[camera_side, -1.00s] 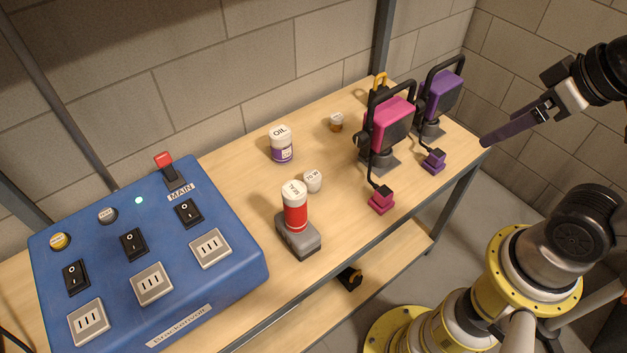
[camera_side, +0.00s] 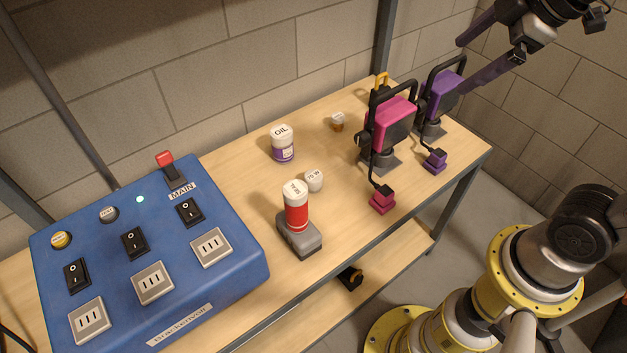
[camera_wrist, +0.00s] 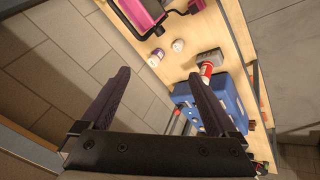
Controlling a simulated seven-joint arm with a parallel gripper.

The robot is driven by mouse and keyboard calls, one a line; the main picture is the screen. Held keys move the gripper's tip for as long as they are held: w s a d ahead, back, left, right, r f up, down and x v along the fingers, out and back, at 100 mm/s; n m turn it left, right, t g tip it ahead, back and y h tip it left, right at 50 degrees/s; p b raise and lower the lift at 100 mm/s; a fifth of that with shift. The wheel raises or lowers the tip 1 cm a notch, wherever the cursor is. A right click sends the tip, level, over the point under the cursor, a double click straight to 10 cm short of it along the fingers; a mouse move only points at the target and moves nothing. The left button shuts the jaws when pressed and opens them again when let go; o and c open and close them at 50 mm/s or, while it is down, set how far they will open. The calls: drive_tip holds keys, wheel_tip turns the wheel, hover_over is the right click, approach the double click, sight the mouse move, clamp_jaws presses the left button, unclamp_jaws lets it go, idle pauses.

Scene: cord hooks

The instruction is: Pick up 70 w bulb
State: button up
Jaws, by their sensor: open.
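The 70 W bulb (camera_side: 314,181) shows as a small white round-topped piece on the wooden bench, just behind the red and white bottle. In the wrist view a small white piece (camera_wrist: 178,45) near that bottle appears to be this bulb. A second small bulb (camera_side: 337,121) with an amber lower part stands farther back; its label is unreadable. My gripper (camera_side: 466,65) is open and empty, high at the upper right, above the purple lamp's end of the bench and well apart from the bulb. Its two dark fingers (camera_wrist: 158,73) spread wide in the wrist view.
A white and purple oil can (camera_side: 282,144) stands behind the bulb. The red and white bottle (camera_side: 296,212) rises from a grey base in front. Pink (camera_side: 391,126) and purple (camera_side: 441,95) lamps stand to the right. A blue switch box (camera_side: 236,243) fills the left.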

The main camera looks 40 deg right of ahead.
drive_tip(key=w+a+f+n+g, duration=0.1)
drive_tip(key=w+n, duration=0.2)
drive_tip(key=w, duration=0.3)
drive_tip(key=w+a+f+n, duration=0.1)
drive_tip(key=w+a+n, duration=0.1)
drive_tip(key=w, duration=0.3)
drive_tip(key=n+g, duration=0.5)
drive_tip(key=n, duration=0.1)
hover_over(314, 175)
wheel_tip(314, 175, down, 26)
drive_tip(key=f, duration=0.6)
drive_tip(key=shift+s+a+f, duration=0.2)
drive_tip(key=shift+a, duration=0.1)
drive_tip(key=shift+w+d+f, duration=0.15)
drive_tip(key=shift+f, duration=1.45)
drive_tip(key=shift+w+d+f, duration=0.1)
drive_tip(key=shift+d+f, duration=0.05)
drive_tip(key=shift+f, duration=1.45)
drive_tip(key=shift+c, duration=0.2)
clamp_jaws()
